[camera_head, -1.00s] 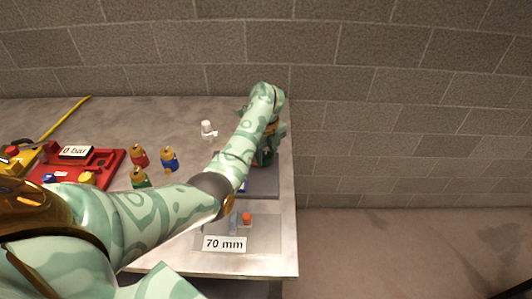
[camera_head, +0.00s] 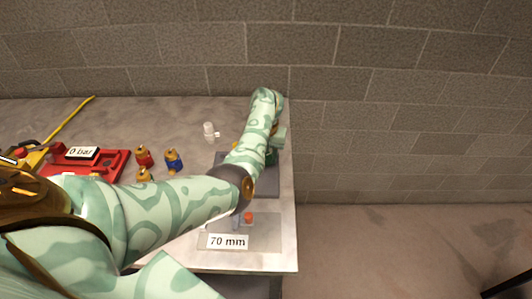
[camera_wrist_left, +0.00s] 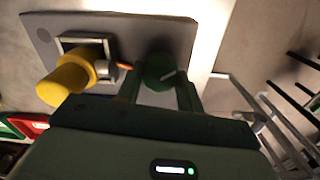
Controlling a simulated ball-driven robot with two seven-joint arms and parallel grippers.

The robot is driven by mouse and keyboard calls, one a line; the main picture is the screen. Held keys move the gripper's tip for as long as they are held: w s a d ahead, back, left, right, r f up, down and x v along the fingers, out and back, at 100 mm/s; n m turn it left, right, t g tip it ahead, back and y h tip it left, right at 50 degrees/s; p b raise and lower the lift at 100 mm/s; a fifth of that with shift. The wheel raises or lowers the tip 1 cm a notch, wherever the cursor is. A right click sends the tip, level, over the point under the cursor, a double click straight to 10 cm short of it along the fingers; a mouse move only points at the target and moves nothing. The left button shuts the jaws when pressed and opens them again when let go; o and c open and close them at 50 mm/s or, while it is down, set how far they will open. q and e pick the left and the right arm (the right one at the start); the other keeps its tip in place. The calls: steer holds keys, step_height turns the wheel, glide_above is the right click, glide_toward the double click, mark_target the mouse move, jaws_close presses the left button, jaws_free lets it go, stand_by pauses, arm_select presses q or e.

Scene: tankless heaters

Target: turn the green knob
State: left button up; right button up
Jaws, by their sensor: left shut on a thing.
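The green knob (camera_wrist_left: 157,66) sits on a grey panel in the left wrist view, with a pale line across its face. My left gripper (camera_wrist_left: 164,84) is shut on it, one dark green finger on each side. In the head view my left gripper (camera_head: 273,142) is at the far right of the bench, mostly behind my own forearm. A bit of the green knob (camera_head: 270,159) shows beside it. My right gripper is not in view.
A yellow knob (camera_wrist_left: 65,80) stands out from the panel (camera_wrist_left: 205,28) beside the green one. A white fitting (camera_head: 209,130), red and blue fittings, a red tray (camera_head: 112,163) and a "70 mm" label (camera_head: 227,241) are on the bench. The bench ends just right of the panel.

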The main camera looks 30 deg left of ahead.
arm_select(q)
steer(key=shift+m, duration=0.7)
steer(key=o, duration=1)
step_height(320, 180, up, 16)
steer(key=p, duration=0.6)
steer(key=shift+r, duration=0.15)
